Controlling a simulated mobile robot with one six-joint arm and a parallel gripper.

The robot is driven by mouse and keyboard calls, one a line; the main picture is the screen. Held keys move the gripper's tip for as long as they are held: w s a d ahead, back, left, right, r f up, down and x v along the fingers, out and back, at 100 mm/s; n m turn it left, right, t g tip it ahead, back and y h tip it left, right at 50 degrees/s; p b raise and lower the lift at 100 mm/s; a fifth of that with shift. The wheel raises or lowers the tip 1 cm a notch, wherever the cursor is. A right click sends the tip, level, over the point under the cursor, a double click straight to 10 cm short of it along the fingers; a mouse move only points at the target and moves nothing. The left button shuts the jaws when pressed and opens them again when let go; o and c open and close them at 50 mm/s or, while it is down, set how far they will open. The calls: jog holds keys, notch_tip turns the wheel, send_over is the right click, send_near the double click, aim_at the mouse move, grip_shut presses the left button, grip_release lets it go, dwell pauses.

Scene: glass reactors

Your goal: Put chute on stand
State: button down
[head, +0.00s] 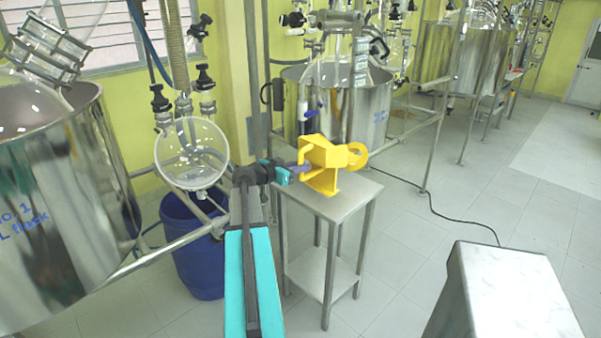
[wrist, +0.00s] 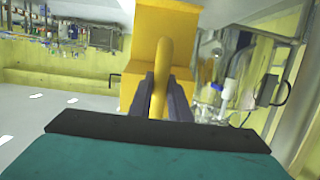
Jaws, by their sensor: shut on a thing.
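The yellow chute (head: 322,153) has a boxy body, a round ring at its right side and a handle at its left. My gripper (head: 303,168) reaches it from the left and is shut on the handle. In the wrist view the two dark fingers (wrist: 160,100) press on both sides of the yellow handle (wrist: 161,65), with the chute body (wrist: 148,40) behind it. The chute is upright over the small steel stand (head: 352,198), its lower end at the top plate. I cannot tell whether it rests on the plate or hangs just above it.
A blue bin (head: 195,245) and a round glass flask (head: 191,153) are left of my arm. A large steel vessel (head: 60,200) fills the left edge. Another vessel (head: 370,110) stands behind the stand. A pale block (head: 505,290) is front right. Floor between is clear except a cable.

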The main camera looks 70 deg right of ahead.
jog(key=shift+w+d, duration=0.1)
jog(key=shift+d, duration=0.15)
jog(key=shift+w+d+f+p, duration=0.15)
jog(key=shift+f+p, duration=0.3)
jog(key=shift+f, duration=0.45)
jog(key=shift+s+d+f+p, duration=0.15)
jog(key=shift+f+p, duration=0.3)
jog(key=shift+f, duration=0.45)
jog(key=shift+w+f, duration=0.1)
jog(key=c, duration=1.7)
grip_release()
jog(key=shift+o, duration=0.2)
jog(key=b+v, duration=0.4)
jog(key=v, duration=0.8)
